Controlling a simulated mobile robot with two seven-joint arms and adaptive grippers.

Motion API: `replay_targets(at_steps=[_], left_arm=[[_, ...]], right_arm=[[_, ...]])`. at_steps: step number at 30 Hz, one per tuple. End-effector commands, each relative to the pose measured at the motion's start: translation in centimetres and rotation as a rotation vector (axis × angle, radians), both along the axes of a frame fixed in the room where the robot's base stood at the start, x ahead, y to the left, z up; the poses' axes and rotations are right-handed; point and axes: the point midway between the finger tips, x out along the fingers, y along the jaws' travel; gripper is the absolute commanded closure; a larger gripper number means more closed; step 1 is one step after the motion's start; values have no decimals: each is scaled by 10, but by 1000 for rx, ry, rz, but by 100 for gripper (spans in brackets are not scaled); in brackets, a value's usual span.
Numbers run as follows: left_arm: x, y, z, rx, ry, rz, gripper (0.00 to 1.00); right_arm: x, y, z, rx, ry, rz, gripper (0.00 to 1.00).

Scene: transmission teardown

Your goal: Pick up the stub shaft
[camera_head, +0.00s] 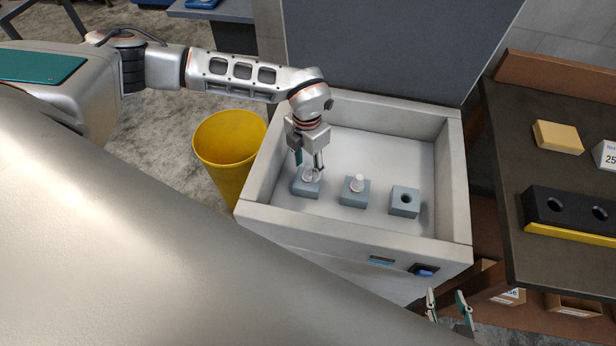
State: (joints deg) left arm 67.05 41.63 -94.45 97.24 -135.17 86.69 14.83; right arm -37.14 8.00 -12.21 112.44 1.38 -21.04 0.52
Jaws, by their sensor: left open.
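My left gripper (308,166) points down over the left grey block in the pale tray. Its fingers are apart, on either side of the top of a pale shaft (308,176) standing in that block (306,189); I cannot tell whether they touch it. A second pale shaft (357,183) stands upright in the middle grey block (354,194). I cannot tell which of the two is the stub shaft. The right grey block (404,202) shows an empty round hole. My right gripper (448,300) is open and empty at the bottom edge, in front of the tray.
The tray (455,185) has raised walls around the blocks. A yellow bin (229,150) stands on its left. A dark table (550,272) on the right bears a black holder with holes (571,209) and a yellow block (558,137). The tray floor behind the blocks is clear.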

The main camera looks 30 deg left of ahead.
Motion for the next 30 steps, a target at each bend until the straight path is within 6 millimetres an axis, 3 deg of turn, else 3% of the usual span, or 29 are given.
replay_targets(at_steps=[6, 16, 21, 30], left_arm=[[1, 0, -31, -1, 3, 1, 58], [2, 0, -37, -1, 0, 1, 58], [2, 0, -37, -1, 0, 1, 100], [3, 0, -36, -2, 0, 1, 100]], right_arm=[[-1, 0, 2, -2, 3, 0, 60], [-1, 0, 2, -2, 3, 0, 60], [-1, -1, 3, -2, 3, 0, 60], [0, 0, 5, -1, -1, 0, 60]])
